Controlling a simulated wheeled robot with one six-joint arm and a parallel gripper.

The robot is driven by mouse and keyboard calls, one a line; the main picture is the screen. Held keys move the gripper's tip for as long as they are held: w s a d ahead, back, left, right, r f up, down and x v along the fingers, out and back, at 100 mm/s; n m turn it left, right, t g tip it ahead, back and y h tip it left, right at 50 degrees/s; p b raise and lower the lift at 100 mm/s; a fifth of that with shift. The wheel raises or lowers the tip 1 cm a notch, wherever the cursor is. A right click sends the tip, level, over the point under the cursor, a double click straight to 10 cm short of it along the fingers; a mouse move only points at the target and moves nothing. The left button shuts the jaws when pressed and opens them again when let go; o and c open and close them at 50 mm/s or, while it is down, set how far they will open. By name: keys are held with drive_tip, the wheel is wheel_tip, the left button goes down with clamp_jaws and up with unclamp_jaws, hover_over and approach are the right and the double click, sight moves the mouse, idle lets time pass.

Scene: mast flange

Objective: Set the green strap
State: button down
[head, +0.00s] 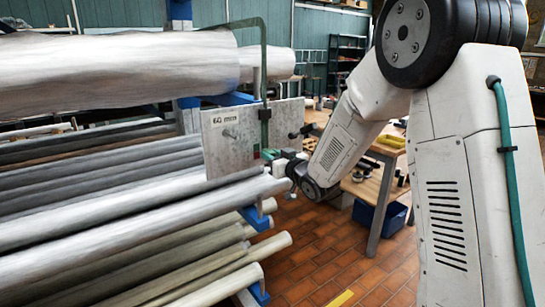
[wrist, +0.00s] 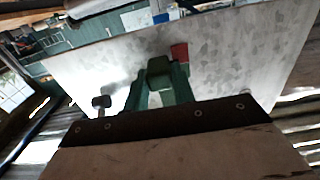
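A green strap (head: 264,75) runs over the top of a grey metal plate (head: 222,150) and hangs down its face, with a dark clip near the plate's top edge. My gripper (head: 275,157) is low at the plate's right side, close to the strap's lower end. In the wrist view a green piece (wrist: 160,80) with a red tab (wrist: 180,53) stands before the mottled plate (wrist: 235,50). A dark riveted band and tan surface cover the bottom. I cannot tell whether the fingers hold anything.
Long grey pipes (head: 90,215) lie stacked on a blue rack at left, their ends close below my gripper. A dark knob (head: 295,135) sticks out at the plate's right. A wooden workbench (head: 385,150) and blue bin (head: 380,215) stand behind.

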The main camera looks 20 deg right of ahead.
drive_tip(key=shift+r, duration=1.1)
drive_tip(key=c, duration=1.2)
unclamp_jaws()
drive_tip(key=shift+o, duration=0.2)
drive_tip(key=shift+s, duration=0.1)
drive_tip(key=v, duration=0.7)
drive_tip(key=shift+s, duration=0.3)
drive_tip(key=shift+d+f, duration=0.1)
drive_tip(key=shift+d, duration=0.05)
